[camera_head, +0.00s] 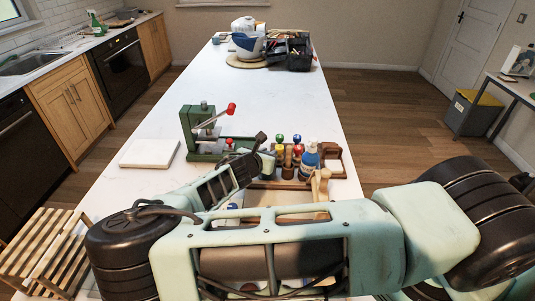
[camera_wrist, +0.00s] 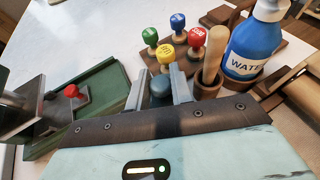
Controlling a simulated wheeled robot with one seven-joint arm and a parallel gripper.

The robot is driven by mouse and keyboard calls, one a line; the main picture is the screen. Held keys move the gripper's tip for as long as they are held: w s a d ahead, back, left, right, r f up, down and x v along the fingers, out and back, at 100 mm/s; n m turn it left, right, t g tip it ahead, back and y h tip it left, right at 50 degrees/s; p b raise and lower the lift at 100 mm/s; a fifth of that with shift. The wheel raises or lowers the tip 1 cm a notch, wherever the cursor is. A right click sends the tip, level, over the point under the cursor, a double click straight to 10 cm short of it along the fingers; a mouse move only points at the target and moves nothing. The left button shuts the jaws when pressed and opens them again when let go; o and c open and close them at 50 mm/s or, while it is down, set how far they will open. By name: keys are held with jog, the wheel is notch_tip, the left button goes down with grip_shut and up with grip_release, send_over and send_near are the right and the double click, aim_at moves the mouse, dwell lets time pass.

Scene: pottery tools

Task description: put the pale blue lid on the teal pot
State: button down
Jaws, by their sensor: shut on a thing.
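My gripper (camera_wrist: 160,85) is shut on a small slate-blue rounded thing (camera_wrist: 160,88). Only its top shows between the two grey fingers, and I cannot tell whether it is part of the pale blue lid. In the head view my gripper (camera_head: 262,150) is low over the white worktop, just left of the stamps, and my arm hides much of what is below. I cannot make out the teal pot for sure in either view.
A green press (camera_head: 205,128) with a red-knobbed lever stands left of my gripper. Coloured stamps (camera_wrist: 166,54), a blue water bottle (camera_wrist: 257,45) and a wooden holder (camera_wrist: 208,87) stand close on the right. A white slab (camera_head: 149,153) lies at left. The worktop's middle (camera_head: 265,95) is clear.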

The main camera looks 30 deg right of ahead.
jog(key=shift+f, duration=0.65)
jog(key=shift+f, duration=0.2)
jog(key=c, duration=1.2)
grip_release()
jog(key=shift+c, duration=0.2)
jog(key=shift+r, duration=0.15)
jog(key=shift+s+a+r, duration=0.1)
jog(key=shift+a, duration=0.1)
jog(key=b+v, duration=0.4)
jog(key=v, duration=0.7)
jog(key=shift+s+a+r, duration=0.15)
jog(key=shift+s+a, duration=0.05)
